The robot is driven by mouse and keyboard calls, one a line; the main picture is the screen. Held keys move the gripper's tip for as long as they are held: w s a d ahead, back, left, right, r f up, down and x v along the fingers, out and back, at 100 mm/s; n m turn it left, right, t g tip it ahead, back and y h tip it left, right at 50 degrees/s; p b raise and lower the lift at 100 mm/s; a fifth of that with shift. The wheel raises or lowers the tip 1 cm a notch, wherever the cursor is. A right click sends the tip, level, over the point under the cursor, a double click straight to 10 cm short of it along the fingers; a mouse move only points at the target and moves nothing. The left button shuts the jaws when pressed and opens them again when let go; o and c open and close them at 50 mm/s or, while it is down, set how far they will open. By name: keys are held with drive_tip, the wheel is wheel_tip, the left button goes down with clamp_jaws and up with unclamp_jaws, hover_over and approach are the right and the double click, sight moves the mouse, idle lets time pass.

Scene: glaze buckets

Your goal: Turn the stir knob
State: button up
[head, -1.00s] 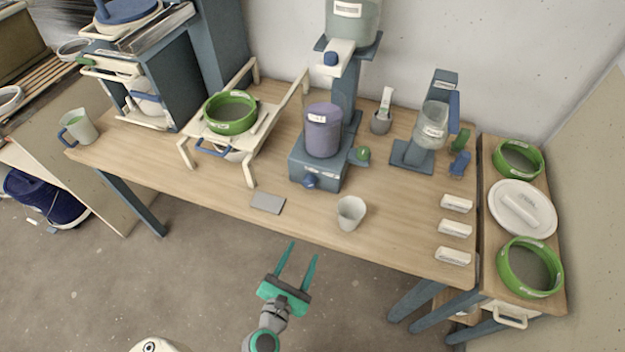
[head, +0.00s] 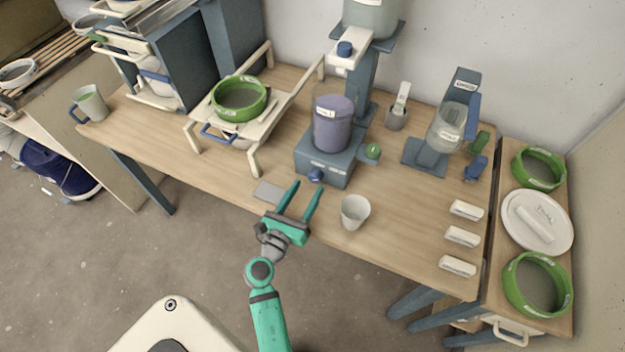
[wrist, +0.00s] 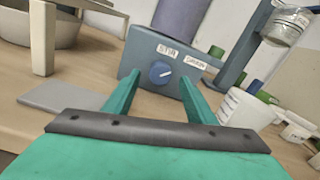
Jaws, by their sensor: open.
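The stir knob (wrist: 161,72) is a round blue dial with a pale pointer line on the front face of the blue-grey mixer base (wrist: 140,50), below a label that seems to read "STIR". In the head view the knob (head: 316,174) sits low on the base front, under the purple bucket (head: 333,122). My gripper (head: 301,197) is open and empty over the table's front edge, short of the knob. In the wrist view the knob appears between the two green fingers (wrist: 155,92), beyond their tips and untouched.
A white cup (head: 355,211) stands right of my gripper, and a flat grey plate (head: 268,191) lies to its left. A green knob (head: 373,151) is on the base's right side. A white stand with a green sieve (head: 239,97) is farther left. White blocks (head: 461,237) lie at the right.

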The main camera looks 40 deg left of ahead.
sight(313, 179)
drive_tip(key=shift+x, duration=2.25)
drive_tip(key=c, duration=1)
